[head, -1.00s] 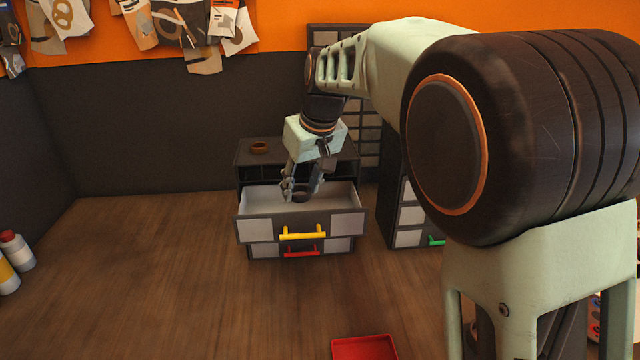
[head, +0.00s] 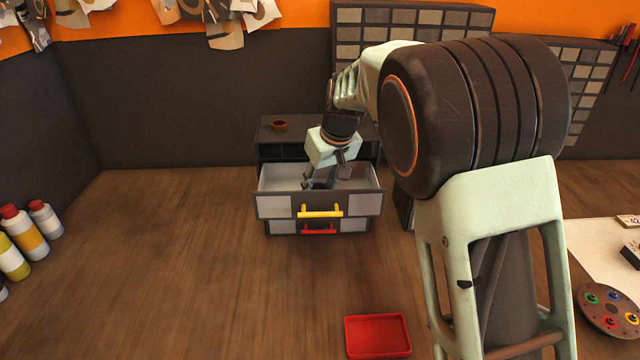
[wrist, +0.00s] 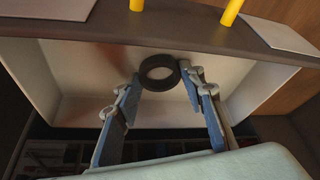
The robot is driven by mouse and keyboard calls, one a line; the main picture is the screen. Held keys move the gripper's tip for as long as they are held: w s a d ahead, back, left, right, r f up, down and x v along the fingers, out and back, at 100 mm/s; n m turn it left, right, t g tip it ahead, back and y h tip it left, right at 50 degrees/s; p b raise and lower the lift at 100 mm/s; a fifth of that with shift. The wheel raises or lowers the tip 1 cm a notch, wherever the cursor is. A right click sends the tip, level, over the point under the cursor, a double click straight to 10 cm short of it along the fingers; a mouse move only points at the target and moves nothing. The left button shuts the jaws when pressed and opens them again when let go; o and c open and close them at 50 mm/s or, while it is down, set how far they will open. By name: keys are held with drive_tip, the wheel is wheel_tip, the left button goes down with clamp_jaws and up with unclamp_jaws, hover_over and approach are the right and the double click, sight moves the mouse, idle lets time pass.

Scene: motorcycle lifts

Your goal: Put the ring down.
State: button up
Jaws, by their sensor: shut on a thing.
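A dark ring (wrist: 159,72) shows in the wrist view, between the fingertips of my gripper (wrist: 161,80), which is shut on it. Behind it lie the pale inner surfaces of the open drawer (wrist: 75,75). In the head view my gripper (head: 320,182) reaches down into the open top drawer (head: 279,178), behind the front panel with the yellow handle (head: 320,212). The ring is hidden or too dark to make out in the head view. I cannot tell whether it touches the drawer floor.
A brown ring-shaped thing (head: 279,125) sits on the cabinet top (head: 264,134). A closed drawer with a red handle (head: 319,230) is below. A red tray (head: 377,336) lies in front, bottles (head: 26,232) stand at the left, and the floor between is clear.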

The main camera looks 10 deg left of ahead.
drive_tip(key=o, duration=1.3)
drive_tip(key=shift+f, duration=0.1)
drive_tip(key=shift+o, duration=0.2)
drive_tip(key=shift+r, duration=0.6)
drive_tip(key=b+v, duration=0.1)
drive_tip(key=v, duration=1)
drive_tip(key=shift+d, duration=0.15)
